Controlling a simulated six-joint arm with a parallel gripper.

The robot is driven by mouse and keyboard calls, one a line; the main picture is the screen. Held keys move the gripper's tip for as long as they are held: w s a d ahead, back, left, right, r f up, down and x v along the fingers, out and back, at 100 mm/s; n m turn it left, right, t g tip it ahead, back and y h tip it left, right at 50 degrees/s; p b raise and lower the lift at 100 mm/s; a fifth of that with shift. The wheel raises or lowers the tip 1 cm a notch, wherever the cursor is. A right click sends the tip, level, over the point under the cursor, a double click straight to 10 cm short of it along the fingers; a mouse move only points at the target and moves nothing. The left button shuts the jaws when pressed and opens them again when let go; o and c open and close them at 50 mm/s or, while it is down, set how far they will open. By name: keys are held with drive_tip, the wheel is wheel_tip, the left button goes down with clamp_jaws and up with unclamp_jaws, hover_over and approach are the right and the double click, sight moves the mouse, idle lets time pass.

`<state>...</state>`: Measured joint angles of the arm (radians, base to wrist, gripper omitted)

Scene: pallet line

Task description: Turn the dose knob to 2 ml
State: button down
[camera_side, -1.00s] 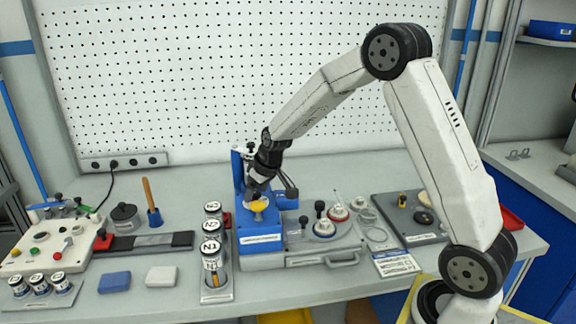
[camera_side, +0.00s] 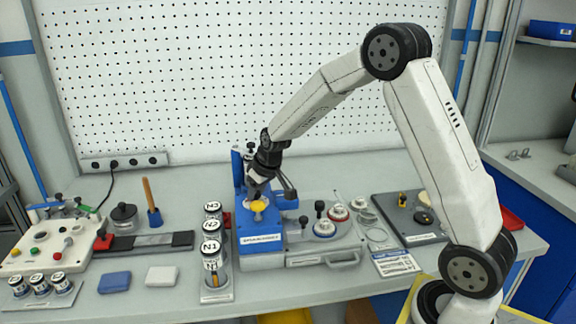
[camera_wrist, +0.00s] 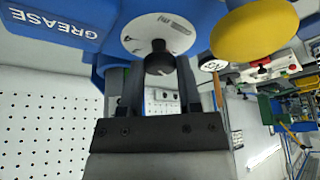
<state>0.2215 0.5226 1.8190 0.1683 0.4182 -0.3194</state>
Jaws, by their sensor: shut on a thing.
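The blue dispenser (camera_side: 262,236) stands at the middle of the bench, with a yellow round part (camera_side: 259,206) at its front. In the wrist view a white dial plate (camera_wrist: 180,35) with dark markings sits on the blue body. The black dose knob (camera_wrist: 158,57) stands out from the middle of that plate. My gripper (camera_wrist: 159,68) is shut on the knob, one finger on each side. In the side view my gripper (camera_side: 258,185) is at the top of the dispenser, and it hides the knob. The dial's markings are too small to read.
A row of jars (camera_side: 211,248) stands close to the dispenser's left. A grey tray (camera_side: 340,258) with several knobs and lids lies to its right. The yellow disc (camera_wrist: 253,30) is close to the right finger. A perforated board (camera_side: 230,80) stands behind.

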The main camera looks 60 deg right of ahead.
drive_tip(key=shift+m, duration=0.4)
drive_tip(key=shift+a+m+h, duration=0.15)
drive_tip(key=shift+m+h, duration=0.75)
drive_tip(key=shift+m, duration=0.9)
drive_tip(key=shift+w+a+m+g+h, duration=0.1)
drive_tip(key=shift+m+g+h, duration=0.45)
drive_tip(key=shift+m, duration=1.55)
drive_tip(key=shift+c, duration=1.4)
unclamp_jaws()
drive_tip(key=shift+r, duration=0.15)
drive_tip(key=v, duration=0.7)
drive_tip(key=shift+r, duration=0.3)
